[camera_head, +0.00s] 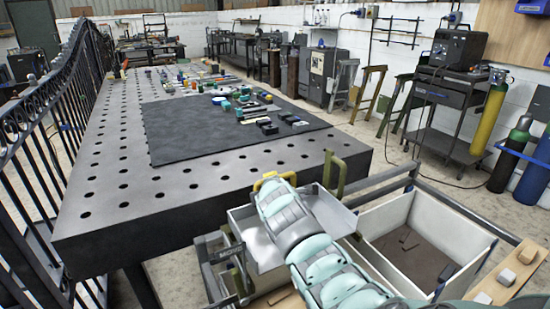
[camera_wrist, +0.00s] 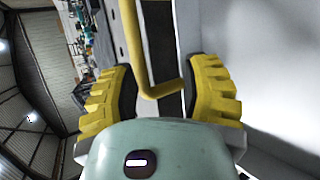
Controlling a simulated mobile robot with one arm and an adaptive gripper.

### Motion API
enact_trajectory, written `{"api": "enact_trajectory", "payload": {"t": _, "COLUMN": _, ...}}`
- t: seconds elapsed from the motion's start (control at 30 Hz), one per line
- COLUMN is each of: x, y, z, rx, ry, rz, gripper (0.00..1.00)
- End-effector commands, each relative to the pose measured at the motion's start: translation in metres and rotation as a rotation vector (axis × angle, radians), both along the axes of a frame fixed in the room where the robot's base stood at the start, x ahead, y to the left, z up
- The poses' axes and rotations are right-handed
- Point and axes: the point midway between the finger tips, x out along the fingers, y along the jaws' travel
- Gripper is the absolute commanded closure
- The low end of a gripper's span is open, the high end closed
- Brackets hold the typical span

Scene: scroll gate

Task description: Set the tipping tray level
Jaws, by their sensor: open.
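The tipping tray (camera_head: 247,222) is a grey sheet-metal tray in front of the perforated table, partly hidden under my arm. It looks tilted, but its exact angle is hard to tell. A pale grey surface, likely the tray, fills the right of the wrist view (camera_wrist: 265,70). My gripper (camera_head: 273,180) is at the tray's far edge. Its yellow fingers stand apart in the wrist view (camera_wrist: 160,100), with a bent yellow bar (camera_wrist: 136,45) between them, not clamped. An olive handle (camera_head: 334,173) stands to the right of my gripper in the head view.
The perforated table (camera_head: 115,200) lies ahead, with a dark mat (camera_head: 190,130) and several small tools. A black iron gate (camera_head: 40,125) runs along the left.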

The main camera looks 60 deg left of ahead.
Motion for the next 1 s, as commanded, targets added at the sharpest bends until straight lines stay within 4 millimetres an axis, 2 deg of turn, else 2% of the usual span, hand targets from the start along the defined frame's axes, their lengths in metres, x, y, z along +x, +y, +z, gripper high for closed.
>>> {"api": "enact_trajectory", "payload": {"t": 0.6, "x": -0.031, "y": -0.051, "z": -0.001, "rx": -0.002, "ry": 0.000, "rz": 0.000, "gripper": 0.52}}
{"api": "enact_trajectory", "payload": {"t": 1.0, "x": -0.036, "y": -0.060, "z": 0.000, "rx": -0.001, "ry": 0.000, "rz": -0.001, "gripper": 0.52}}
